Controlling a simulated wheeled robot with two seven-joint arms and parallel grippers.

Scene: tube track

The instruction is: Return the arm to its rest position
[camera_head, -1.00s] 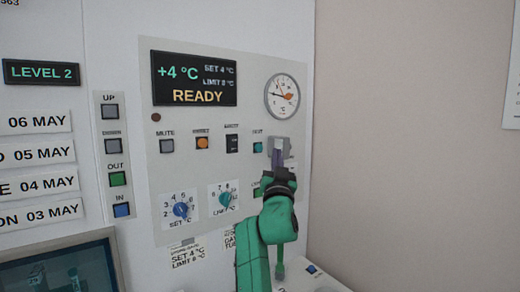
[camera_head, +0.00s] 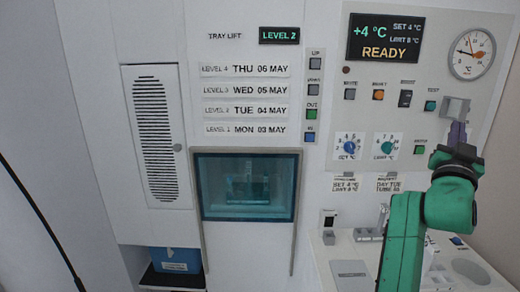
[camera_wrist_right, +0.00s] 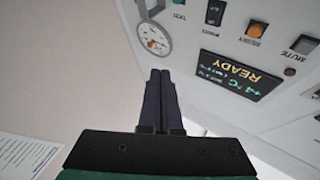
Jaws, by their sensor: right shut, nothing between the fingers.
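My right gripper (camera_head: 458,132) is raised in front of the control panel (camera_head: 425,165), just below the grey box-like fitting (camera_head: 455,109). Its dark fingers are together and empty; they also show closed in the right wrist view (camera_wrist_right: 160,98). I cannot tell whether the fingertips touch the fitting. The green right arm comes up from the lower right of the head view. My left gripper is in neither view.
A tray lift window (camera_head: 247,212) is at the centre, under several day labels. The panel has a display (camera_head: 386,38), a round gauge (camera_head: 471,52), buttons and two dials. A white counter (camera_head: 335,253) with small fittings lies below. A blue box (camera_head: 176,260) is at lower left.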

